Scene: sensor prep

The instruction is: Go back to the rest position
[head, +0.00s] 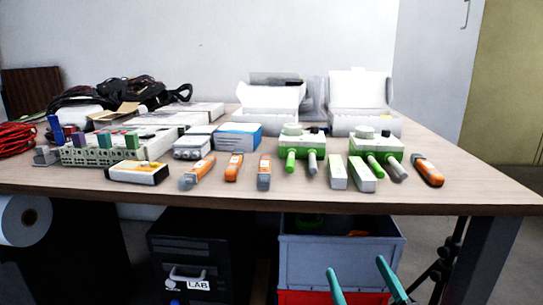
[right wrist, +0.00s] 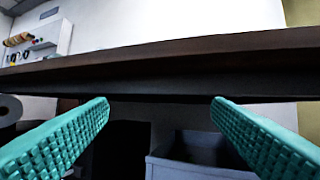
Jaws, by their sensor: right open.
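My right gripper (head: 362,278) shows at the bottom of the head view, in front of the table and below the level of its top. Its two teal fingers are apart with nothing between them. In the right wrist view the ribbed fingers (right wrist: 160,102) are spread wide and face the dark front edge of the table (right wrist: 180,60). My left gripper is in neither view.
The wooden table (head: 420,198) carries orange-handled tools (head: 428,170), green-and-white devices (head: 302,140), white boxes (head: 268,108) and a cable pile (head: 130,92). Below stand a grey crate (head: 340,250) and a black case labelled LAB (head: 205,255). A paper roll (head: 25,222) is at left.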

